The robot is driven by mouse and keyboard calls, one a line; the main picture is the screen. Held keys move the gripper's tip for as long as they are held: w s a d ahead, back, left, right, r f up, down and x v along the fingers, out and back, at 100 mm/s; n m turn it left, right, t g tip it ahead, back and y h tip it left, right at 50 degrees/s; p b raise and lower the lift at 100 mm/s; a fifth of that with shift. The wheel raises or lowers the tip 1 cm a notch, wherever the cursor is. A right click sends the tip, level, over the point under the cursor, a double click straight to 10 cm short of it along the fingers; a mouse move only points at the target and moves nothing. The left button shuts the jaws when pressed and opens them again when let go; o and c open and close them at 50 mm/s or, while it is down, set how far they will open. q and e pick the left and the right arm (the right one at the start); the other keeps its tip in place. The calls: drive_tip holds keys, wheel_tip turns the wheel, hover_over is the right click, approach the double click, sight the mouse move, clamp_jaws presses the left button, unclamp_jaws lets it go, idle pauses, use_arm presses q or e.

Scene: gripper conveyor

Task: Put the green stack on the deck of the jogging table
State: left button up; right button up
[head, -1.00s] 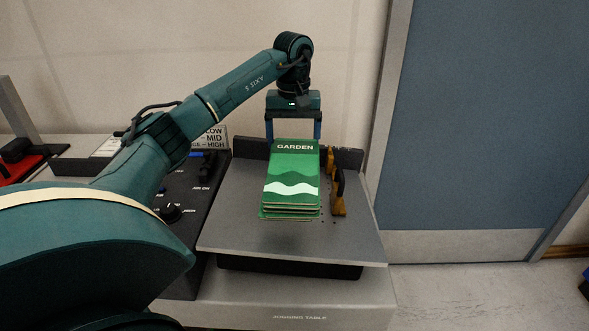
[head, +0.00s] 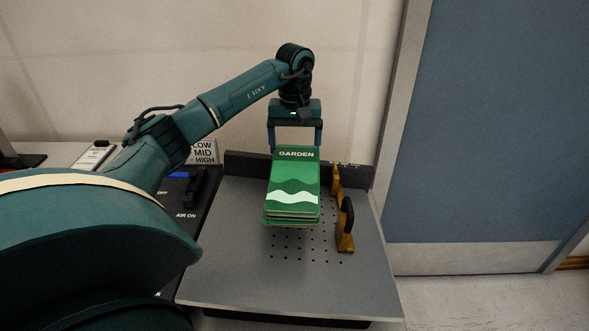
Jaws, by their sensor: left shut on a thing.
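The green stack (head: 292,188) of GARDEN booklets shows in the middle of the head view, over the deck (head: 235,268) of the jogging table. My left gripper (head: 297,147) is at the stack's far end, with one finger on each side, and is shut on it. The stack's near edge looks a little above the perforated deck, with a shadow below it. I cannot tell whether any part of it touches the deck. My right gripper is not in view.
A yellow and black clamp-like piece (head: 345,226) stands on the deck right of the stack. A dark fence (head: 247,166) runs along the deck's back edge. A black control panel (head: 180,200) and a LOW MID HIGH sign (head: 204,152) are at left. The front deck is bare.

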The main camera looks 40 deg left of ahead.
use_arm(q)
drive_tip(key=shift+f, duration=2.9)
drive_tip(key=shift+f, duration=0.1)
drive_tip(key=o, duration=1.2)
drive_tip(key=shift+f, duration=0.1)
drive_tip(key=shift+o, duration=0.2)
wheel_tip(320, 180, up, 13)
drive_tip(key=shift+f, duration=0.15)
